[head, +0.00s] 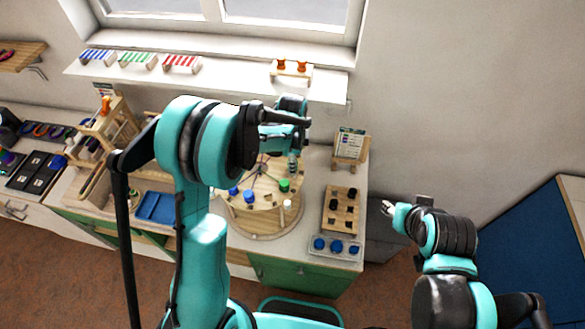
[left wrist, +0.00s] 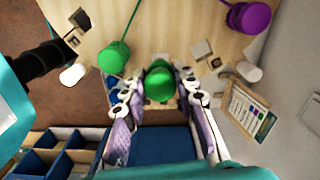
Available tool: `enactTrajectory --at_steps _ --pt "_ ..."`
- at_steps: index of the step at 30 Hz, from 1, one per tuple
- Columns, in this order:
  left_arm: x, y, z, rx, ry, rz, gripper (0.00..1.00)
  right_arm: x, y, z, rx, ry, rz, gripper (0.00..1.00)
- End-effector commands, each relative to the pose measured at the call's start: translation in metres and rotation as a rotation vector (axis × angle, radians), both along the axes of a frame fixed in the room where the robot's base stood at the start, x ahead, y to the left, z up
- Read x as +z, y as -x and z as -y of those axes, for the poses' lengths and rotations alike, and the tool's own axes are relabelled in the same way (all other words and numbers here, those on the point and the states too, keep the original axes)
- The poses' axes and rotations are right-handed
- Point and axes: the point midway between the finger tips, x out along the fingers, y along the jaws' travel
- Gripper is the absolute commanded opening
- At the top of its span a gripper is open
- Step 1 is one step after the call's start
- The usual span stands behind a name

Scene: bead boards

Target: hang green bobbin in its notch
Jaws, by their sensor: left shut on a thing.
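My left gripper (head: 293,165) is over the round wooden board (head: 243,216), near its right side. In the left wrist view the left gripper (left wrist: 157,92) is shut on a green bobbin (left wrist: 159,84), which sits between its two fingers. A second green bobbin (left wrist: 112,58) lies to the left of it, with a green thread running up from it. In the head view a green bobbin (head: 284,185) shows just below the left fingertips. The notch for the green bobbin cannot be told apart. My right gripper (head: 388,207) is away to the right, beyond the counter; its jaws are too small to judge.
Blue bobbins (head: 249,196) lie at the board's front; a purple one (left wrist: 250,18) shows in the wrist view. A wooden rack (head: 341,211), a tray of blue pieces (head: 336,245) and a card stand (head: 350,146) stand right of the board. A blue tray (head: 155,207) lies left.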

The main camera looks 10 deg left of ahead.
Motion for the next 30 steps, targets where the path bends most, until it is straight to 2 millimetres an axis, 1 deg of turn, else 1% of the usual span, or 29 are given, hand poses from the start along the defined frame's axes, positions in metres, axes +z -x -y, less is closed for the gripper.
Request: enactTrajectory --at_steps 3,7,15,20,21,22,23,30 --pt "-0.019 -0.001 0.000 0.000 0.000 0.000 0.00 0.002 0.000 0.000 0.000 0.000 0.000 0.40" --pt "-0.033 0.000 0.000 0.000 0.000 0.000 0.00 0.002 0.000 0.000 0.000 0.000 0.000 0.40" --pt "-0.035 0.000 0.000 0.000 0.000 0.000 0.00 0.002 0.000 0.000 0.000 0.000 0.000 0.40" --pt "-0.040 0.000 0.000 0.000 0.000 0.000 0.00 -0.003 0.000 0.000 0.000 0.000 0.000 0.40" --pt "-0.038 0.000 0.000 0.000 0.000 0.000 0.38 -0.002 0.000 0.000 0.000 0.000 0.000 0.40" --pt "-0.038 0.000 0.000 0.000 0.000 0.000 0.46 -0.002 0.000 0.000 0.000 0.000 0.000 0.40" --pt "-0.038 0.000 0.000 0.000 0.000 0.000 0.49 -0.002 0.000 0.000 0.000 0.000 0.000 0.40" --pt "-0.038 0.000 0.000 0.000 0.000 0.000 0.49 -0.001 0.000 0.000 0.000 0.000 0.000 0.40"
